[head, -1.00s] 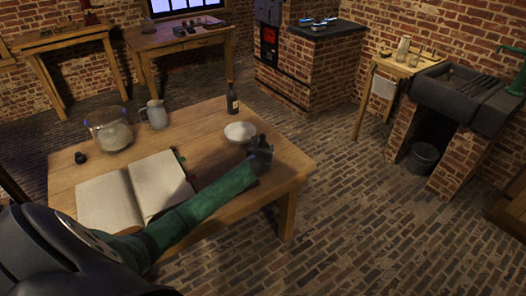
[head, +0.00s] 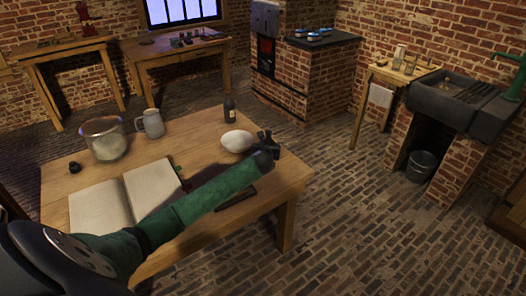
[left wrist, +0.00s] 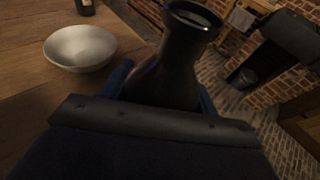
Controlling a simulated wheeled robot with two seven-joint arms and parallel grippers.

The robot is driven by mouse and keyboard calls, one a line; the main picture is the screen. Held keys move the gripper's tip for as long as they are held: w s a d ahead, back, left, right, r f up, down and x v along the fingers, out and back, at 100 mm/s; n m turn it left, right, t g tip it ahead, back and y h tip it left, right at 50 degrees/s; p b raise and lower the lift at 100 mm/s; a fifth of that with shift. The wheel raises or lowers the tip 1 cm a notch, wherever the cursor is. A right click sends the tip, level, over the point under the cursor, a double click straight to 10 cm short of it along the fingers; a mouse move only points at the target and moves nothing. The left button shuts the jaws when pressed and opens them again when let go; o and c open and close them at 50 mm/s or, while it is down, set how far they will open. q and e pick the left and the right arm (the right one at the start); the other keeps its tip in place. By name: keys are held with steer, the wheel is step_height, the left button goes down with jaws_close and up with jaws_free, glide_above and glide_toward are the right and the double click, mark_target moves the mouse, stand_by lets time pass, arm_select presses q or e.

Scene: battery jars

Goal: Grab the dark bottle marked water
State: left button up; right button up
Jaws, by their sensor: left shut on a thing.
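My left gripper (head: 266,152) is shut on a dark, glossy bottle (head: 268,139) at the right side of the wooden table (head: 215,170). In the left wrist view this bottle (left wrist: 172,75) stands between the blue fingers (left wrist: 160,95), with its neck and flared open mouth tilted up and right. No marking on it is readable. A second dark bottle (head: 230,110) with a pale label stands at the table's back edge, and its base (left wrist: 85,8) shows in the left wrist view. My right gripper is not in view.
A white bowl (head: 237,141) is just left of the held bottle. A grey jug (head: 151,123), a glass jar (head: 103,138), an open book (head: 128,196) and a small dark object (head: 74,168) are farther left. A dark flat patch (head: 236,197) lies below my arm.

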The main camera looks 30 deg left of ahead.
arm_select(q)
steer(key=w+d+r+b, duration=0.2)
steer(key=w+d+r, duration=0.1)
steer(key=d+r, duration=0.2)
steer(key=shift+w+d, duration=0.2)
steer(key=shift+d, duration=0.95)
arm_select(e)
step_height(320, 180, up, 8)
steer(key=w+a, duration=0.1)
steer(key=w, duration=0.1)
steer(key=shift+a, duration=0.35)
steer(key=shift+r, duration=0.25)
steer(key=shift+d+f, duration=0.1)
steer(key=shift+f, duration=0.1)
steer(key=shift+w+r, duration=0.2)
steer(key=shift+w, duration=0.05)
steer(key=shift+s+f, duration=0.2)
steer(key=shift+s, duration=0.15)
